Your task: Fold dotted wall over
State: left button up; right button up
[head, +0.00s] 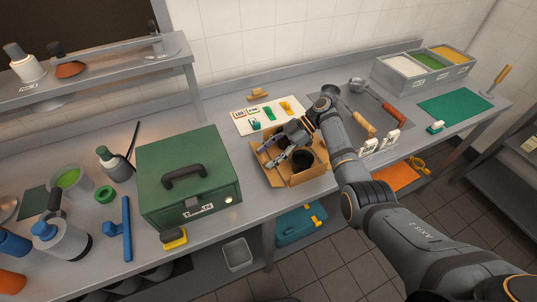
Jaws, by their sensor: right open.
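A brown cardboard box (291,182) stands on the steel counter beside the green case, with its flaps or walls spread open. A dark round thing (303,160) sits inside it. I cannot make out dots on any wall at this size. My right gripper (272,152) reaches in from the right, over the left and back part of the box. Its jaws are open and hide part of the inside and the back wall. I cannot tell whether the fingers touch a wall. My left gripper is out of view.
A green case (188,176) stands close left of the box. Behind the box lies a white board (262,115) with small coloured pieces. A blue T-shaped tool (126,228) lies at the left.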

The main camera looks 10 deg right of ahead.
jog(key=v, duration=1.1)
jog(key=shift+d+r, duration=0.15)
jog(key=shift+d, duration=0.1)
jog(key=shift+w, duration=0.1)
jog(key=shift+c, duration=0.4)
